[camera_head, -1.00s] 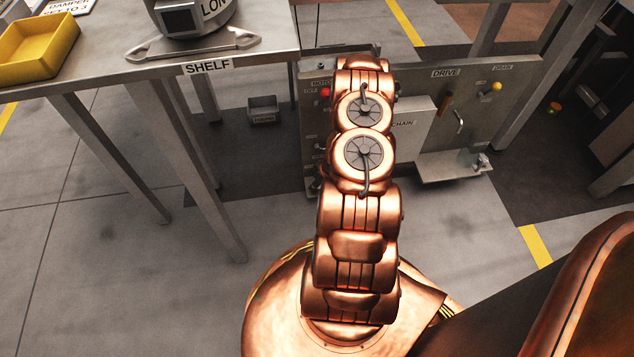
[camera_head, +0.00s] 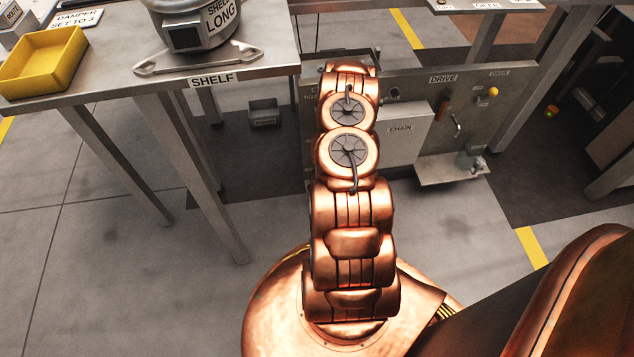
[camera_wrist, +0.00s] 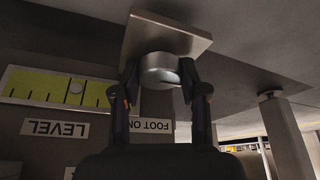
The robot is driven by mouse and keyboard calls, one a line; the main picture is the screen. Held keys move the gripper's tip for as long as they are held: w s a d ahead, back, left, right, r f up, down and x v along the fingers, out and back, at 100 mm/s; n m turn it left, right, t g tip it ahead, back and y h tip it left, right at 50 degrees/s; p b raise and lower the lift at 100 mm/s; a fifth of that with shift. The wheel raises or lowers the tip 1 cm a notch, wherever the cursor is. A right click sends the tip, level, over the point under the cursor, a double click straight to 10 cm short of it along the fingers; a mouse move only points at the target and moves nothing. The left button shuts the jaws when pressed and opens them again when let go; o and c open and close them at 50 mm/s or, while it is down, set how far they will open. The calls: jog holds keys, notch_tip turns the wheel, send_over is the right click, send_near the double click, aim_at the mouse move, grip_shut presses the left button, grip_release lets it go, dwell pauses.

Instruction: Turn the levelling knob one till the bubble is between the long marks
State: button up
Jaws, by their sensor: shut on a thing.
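The levelling knob, a short grey metal cylinder (camera_wrist: 158,68), sits against a square metal plate (camera_wrist: 150,30) in the wrist view. My gripper (camera_wrist: 160,80) is shut on it, one dark finger on each side. The yellow-green level vial (camera_wrist: 40,86) is to the left, above a LEVEL label (camera_wrist: 55,128) in the picture. A FOOT label (camera_wrist: 152,126) is partly hidden by a finger. In the head view my arm hides the gripper and knob.
The DRIVE panel (camera_head: 430,95) stands behind my arm, with a low ledge (camera_head: 440,172). A post (camera_wrist: 287,140) stands right in the wrist view.

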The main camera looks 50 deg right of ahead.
jog(key=shift+a+m, duration=0.1)
jog(key=shift+m, duration=0.2)
jog(key=o, duration=1.1)
jog(key=shift+o, duration=0.2)
jog(key=shift+r, duration=0.15)
jog(key=v, duration=1.1)
jog(key=shift+s+r, duration=0.2)
jog(key=shift+r, duration=0.1)
jog(key=shift+a, duration=0.15)
